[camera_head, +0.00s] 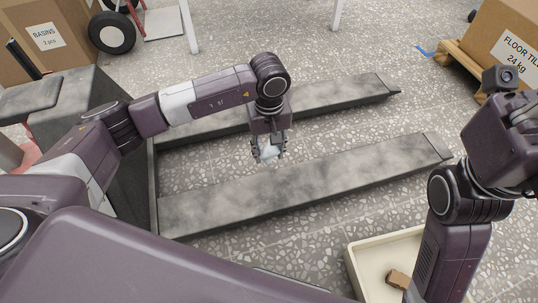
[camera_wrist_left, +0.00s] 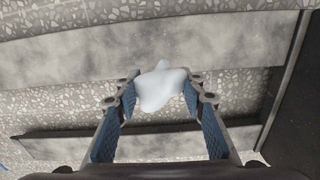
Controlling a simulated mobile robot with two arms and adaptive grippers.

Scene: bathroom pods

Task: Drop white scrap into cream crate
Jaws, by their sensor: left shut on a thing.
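The white scrap (camera_head: 268,152) is a small pale lump. It is held between the fingertips of my left gripper (camera_head: 268,147), above the terrazzo floor between two grey forks. In the left wrist view the scrap (camera_wrist_left: 161,88) sits between the two blue-padded fingers of the left gripper (camera_wrist_left: 160,95). The cream crate (camera_head: 357,268) is at the bottom right of the head view, partly hidden behind my right arm. A small brown piece (camera_head: 398,279) lies in it. My right arm is at the right edge, and its fingers do not show clearly.
Two long grey forks (camera_head: 300,185) lie low across the floor. Cardboard boxes stand at the upper left (camera_head: 45,38) and the upper right (camera_head: 505,45), the right one on a wooden pallet (camera_head: 455,58). A black-wheeled cart (camera_head: 112,32) is at the back left. Open floor shows between the forks and the crate.

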